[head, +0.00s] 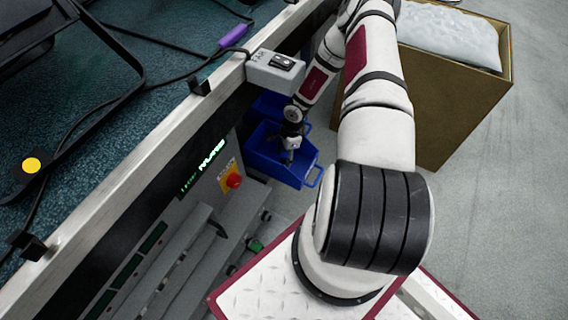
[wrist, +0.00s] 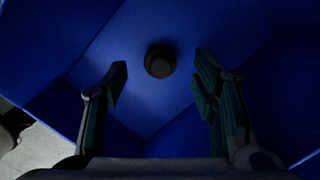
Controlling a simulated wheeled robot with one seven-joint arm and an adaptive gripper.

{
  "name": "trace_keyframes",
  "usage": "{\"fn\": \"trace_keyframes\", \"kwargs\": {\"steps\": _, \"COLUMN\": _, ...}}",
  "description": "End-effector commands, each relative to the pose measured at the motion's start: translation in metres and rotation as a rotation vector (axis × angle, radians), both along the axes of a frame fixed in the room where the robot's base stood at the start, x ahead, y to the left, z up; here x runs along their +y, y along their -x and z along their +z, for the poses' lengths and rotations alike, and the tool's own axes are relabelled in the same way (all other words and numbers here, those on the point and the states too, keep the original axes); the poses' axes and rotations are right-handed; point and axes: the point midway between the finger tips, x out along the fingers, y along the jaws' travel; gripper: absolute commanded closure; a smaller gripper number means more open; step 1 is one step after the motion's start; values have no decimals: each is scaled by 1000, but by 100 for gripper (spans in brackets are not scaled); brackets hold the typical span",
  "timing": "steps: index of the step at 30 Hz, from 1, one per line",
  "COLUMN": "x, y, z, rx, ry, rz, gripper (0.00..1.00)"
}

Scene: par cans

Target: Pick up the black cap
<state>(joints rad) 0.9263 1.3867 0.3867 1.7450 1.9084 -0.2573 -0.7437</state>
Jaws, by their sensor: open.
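The black cap (wrist: 160,61) is a small round dark piece in the wrist view, lying on the floor of a blue bin. My gripper (wrist: 161,80) is open, with its two fingers spread left and right and the cap showing between and just beyond the fingertips. Nothing is between the fingers. In the head view my gripper (head: 290,150) reaches down into the blue bin (head: 262,167), and the cap does not show there. I cannot tell the exact height of the fingertips above the cap.
The bin's blue walls surround the gripper. A grey machine with a red button (head: 234,181) stands to the left, below a metal-edged worktop (head: 150,145). A grey switch box (head: 275,72) sits on that edge. A cardboard box (head: 455,110) with a plastic bag stands at the right.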

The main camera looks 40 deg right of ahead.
Motion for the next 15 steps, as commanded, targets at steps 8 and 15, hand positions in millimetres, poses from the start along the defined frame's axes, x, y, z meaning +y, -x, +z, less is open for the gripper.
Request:
{"fn": "trace_keyframes", "kwargs": {"steps": 8, "x": 3, "y": -2, "z": -22, "rx": -1, "ry": 0, "rz": 0, "gripper": 47}}
{"fn": "trace_keyframes", "kwargs": {"steps": 15, "x": 3, "y": -2, "z": -21, "rx": -1, "ry": 0, "rz": 0, "gripper": 76}}
